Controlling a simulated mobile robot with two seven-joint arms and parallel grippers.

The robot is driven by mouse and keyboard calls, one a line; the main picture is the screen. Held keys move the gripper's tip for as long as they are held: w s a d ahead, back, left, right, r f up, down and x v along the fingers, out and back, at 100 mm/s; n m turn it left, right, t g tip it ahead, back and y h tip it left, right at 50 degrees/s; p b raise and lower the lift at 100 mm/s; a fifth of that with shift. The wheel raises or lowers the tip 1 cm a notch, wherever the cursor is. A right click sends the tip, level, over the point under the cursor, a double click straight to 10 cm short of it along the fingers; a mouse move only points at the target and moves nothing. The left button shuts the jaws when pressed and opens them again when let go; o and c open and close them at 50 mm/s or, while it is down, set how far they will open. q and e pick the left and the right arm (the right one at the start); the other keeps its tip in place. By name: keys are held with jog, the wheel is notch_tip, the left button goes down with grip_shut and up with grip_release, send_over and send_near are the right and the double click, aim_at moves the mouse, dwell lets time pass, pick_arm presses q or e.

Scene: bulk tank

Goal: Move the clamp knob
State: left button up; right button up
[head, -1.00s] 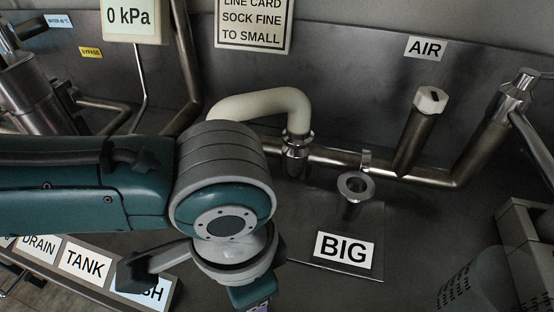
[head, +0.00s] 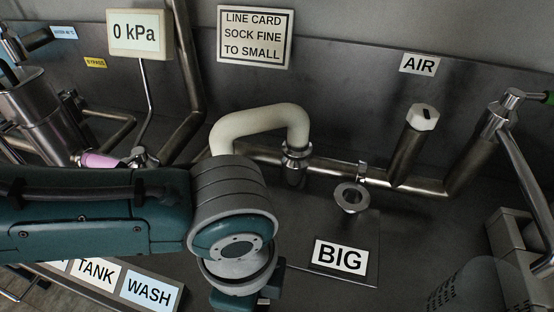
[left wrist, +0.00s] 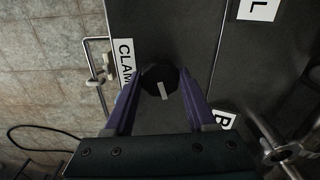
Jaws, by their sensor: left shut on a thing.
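In the left wrist view the clamp knob (left wrist: 155,73) is a round black knob with a white pointer mark. It sits beside a white label reading "CLAM" (left wrist: 125,62), the rest of which is cut off or covered. The purple fingers of my left gripper (left wrist: 160,80) reach along both sides of the knob and are shut on it. In the head view the knob and the fingertips are hidden below my left wrist, at the bottom. My right gripper shows in neither view.
A pale curved hose (head: 262,120) and steel pipe (head: 330,163) run behind. The "WASH" label (head: 150,291) is at lower left.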

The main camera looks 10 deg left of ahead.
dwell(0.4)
pick_arm(q)
jog(key=o, duration=1.4)
notch_tip(320, 180, up, 10)
jog(key=p, duration=0.3)
